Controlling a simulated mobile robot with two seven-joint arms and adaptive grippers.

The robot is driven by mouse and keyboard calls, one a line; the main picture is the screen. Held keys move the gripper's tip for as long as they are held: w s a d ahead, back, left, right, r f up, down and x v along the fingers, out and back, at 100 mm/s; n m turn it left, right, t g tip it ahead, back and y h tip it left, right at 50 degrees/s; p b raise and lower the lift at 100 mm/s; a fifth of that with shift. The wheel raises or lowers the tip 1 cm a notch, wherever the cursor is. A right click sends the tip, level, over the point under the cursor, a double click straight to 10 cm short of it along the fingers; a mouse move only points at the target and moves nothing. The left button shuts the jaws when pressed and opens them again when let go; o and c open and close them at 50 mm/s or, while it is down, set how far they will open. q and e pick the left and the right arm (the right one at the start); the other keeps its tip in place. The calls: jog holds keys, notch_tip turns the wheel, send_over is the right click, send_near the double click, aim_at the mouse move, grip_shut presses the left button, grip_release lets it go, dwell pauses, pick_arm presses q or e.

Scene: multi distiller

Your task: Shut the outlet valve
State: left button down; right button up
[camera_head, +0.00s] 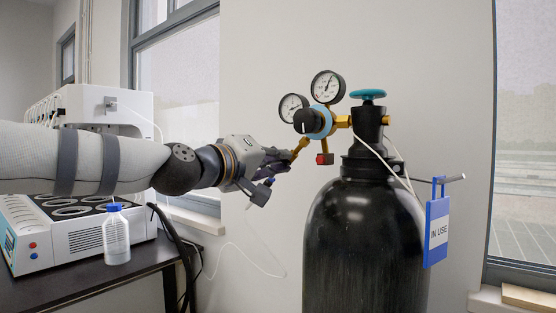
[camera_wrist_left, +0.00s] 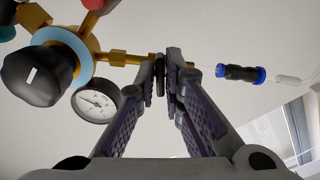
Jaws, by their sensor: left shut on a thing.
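The brass outlet fitting (camera_head: 300,146) sticks out to the left of the regulator on the black gas cylinder (camera_head: 362,245). It also shows in the left wrist view (camera_wrist_left: 122,58). My left gripper (camera_head: 283,158) reaches it from the left. In the left wrist view my left fingertips (camera_wrist_left: 166,62) are closed on a small black outlet valve knob (camera_wrist_left: 161,76) at the end of this fitting. The fingers hide much of the knob, so its turn position cannot be told. My right gripper is not in view.
Close by are two gauges (camera_head: 327,87), a black regulator knob (camera_head: 307,122), a red part (camera_head: 324,158) and a teal handwheel (camera_head: 368,94). A blue "IN USE" tag (camera_head: 437,230) hangs at the cylinder's right. A bottle (camera_head: 116,237) and white machine stand at left.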

pick_arm(q)
jog(key=shift+f+m, duration=0.15)
jog(key=shift+m, duration=0.45)
jog(key=c, duration=1.7)
grip_release()
jog(key=v, duration=1.2)
